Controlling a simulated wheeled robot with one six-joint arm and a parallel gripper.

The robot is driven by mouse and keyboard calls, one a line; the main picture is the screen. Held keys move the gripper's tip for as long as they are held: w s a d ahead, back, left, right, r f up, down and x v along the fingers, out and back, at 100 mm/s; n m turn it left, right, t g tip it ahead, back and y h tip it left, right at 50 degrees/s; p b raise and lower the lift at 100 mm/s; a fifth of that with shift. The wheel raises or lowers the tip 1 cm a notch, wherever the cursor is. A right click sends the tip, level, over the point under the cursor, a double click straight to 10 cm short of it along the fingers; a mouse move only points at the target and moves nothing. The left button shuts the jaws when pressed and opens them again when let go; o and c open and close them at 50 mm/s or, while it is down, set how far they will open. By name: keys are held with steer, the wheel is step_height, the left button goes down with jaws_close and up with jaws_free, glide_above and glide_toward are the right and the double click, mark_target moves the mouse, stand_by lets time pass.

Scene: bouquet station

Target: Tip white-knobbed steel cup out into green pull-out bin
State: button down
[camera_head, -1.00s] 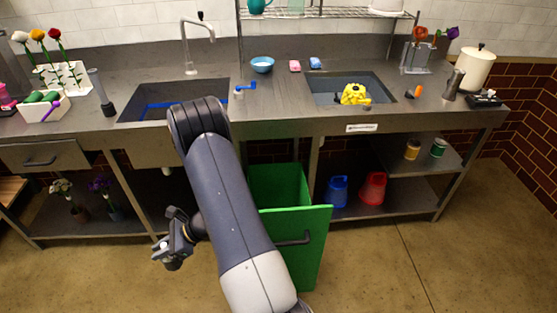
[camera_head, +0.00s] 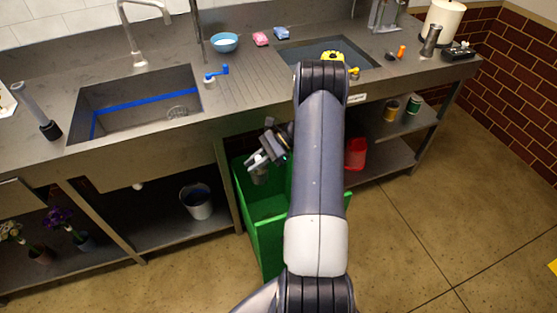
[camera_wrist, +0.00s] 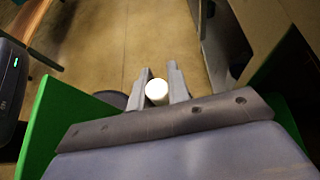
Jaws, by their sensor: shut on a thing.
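The white-knobbed steel cup (camera_head: 259,176) hangs below my gripper (camera_head: 257,160) in the head view, over the mouth of the green pull-out bin (camera_head: 268,245). In the wrist view my gripper (camera_wrist: 160,88) is shut on the cup's white knob (camera_wrist: 157,92), which sits between the two fingers. The cup's inside is hidden. The bin stands pulled out in front of the counter; my arm covers its right part. Green bin walls also show at the left in the wrist view (camera_wrist: 75,120).
The counter edge lies just behind the bin. A grey bucket (camera_head: 196,201) stands on the lower shelf left of the bin, and a red container (camera_head: 356,153) on the shelf to the right. Open floor lies in front.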

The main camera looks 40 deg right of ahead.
mark_target(267, 176)
steer(key=s+d, duration=0.1)
steer(key=d, duration=0.1)
steer(key=s+d+n+h+b, duration=0.1)
steer(key=d, duration=0.1)
steer(key=s+d+n+h+b, duration=0.1)
steer(key=d, duration=0.1)
steer(key=shift+s+f+g, duration=0.25)
steer(key=shift+g, duration=0.05)
steer(key=h+b, duration=0.1)
steer(key=n+h+b, duration=0.1)
steer(key=shift+s+a+f+t+b, duration=0.15)
steer(key=shift+a+f+t+b, duration=0.15)
steer(key=shift+f+t, duration=0.1)
steer(key=b, duration=0.1)
steer(key=h+b, duration=0.1)
steer(key=t+h+b, duration=0.1)
steer(key=b, duration=0.1)
steer(key=shift+s+a+f+n, duration=0.15)
steer(key=shift+a+f+n, duration=0.15)
steer(key=shift+d+f+n+t+h+b, duration=0.1)
steer(key=shift+f+n+t+h+b, duration=1)
steer(key=shift+b, duration=3.05)
steer(key=shift+d+f+n+t+h+b, duration=0.2)
steer(key=shift+t+h+b, duration=1.15)
steer(key=shift+h+b, duration=2.05)
steer(key=shift+a+f+n+t+h+b, duration=0.1)
steer(key=shift+f+n+t+h+b, duration=0.8)
steer(key=shift+b, duration=4.05)
steer(key=shift+d+r+t, duration=0.1)
steer(key=shift+r+t, duration=0.25)
